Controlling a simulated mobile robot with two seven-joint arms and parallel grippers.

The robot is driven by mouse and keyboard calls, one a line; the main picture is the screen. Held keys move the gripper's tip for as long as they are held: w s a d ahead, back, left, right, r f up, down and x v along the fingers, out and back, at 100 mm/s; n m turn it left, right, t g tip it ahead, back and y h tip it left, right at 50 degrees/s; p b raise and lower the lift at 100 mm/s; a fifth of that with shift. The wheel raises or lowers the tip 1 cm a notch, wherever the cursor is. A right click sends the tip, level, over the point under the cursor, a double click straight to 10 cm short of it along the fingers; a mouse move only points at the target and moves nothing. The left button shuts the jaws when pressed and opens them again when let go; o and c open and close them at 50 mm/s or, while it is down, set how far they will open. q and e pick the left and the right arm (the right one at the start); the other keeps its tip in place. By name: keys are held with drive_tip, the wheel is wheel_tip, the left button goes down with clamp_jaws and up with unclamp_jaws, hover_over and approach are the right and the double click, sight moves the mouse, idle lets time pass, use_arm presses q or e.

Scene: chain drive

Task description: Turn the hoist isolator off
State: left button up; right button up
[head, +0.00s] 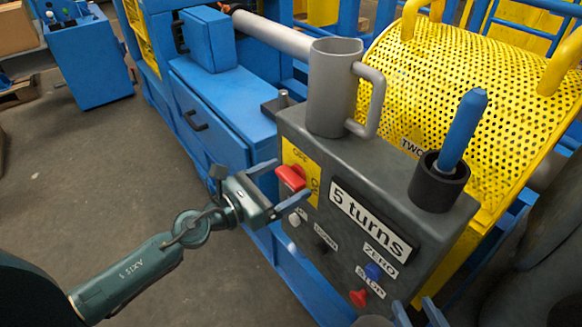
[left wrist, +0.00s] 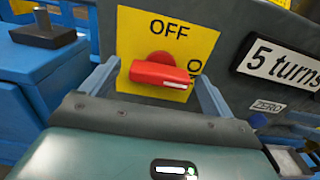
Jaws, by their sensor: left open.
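The hoist isolator is a red rotary handle (head: 291,178) on a yellow plate (head: 299,157), on the left face of the dark grey control box. In the left wrist view the red handle (left wrist: 158,76) lies roughly level, its white mark at the right end beside the partly hidden ON lettering. OFF is printed above it on the yellow plate (left wrist: 130,35). My left gripper (head: 290,181) is open, one finger on each side of the handle; contact cannot be made out. My right gripper (head: 418,313) shows only its fingertips at the bottom edge, apart, with nothing seen between them.
The control box carries a "5 turns" display (head: 369,220), a blue ZERO button (head: 373,271), a red STOP button (head: 358,298) and a blue lever (head: 463,130). A grey jug (head: 333,90) stands on top. A yellow perforated guard (head: 450,70) is behind.

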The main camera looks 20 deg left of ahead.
use_arm(q)
drive_tip(key=shift+w+d, duration=0.1)
drive_tip(key=shift+d, duration=0.05)
drive_tip(key=shift+c, duration=0.6)
drive_tip(key=c, duration=0.9)
drive_tip(key=shift+o, duration=0.2)
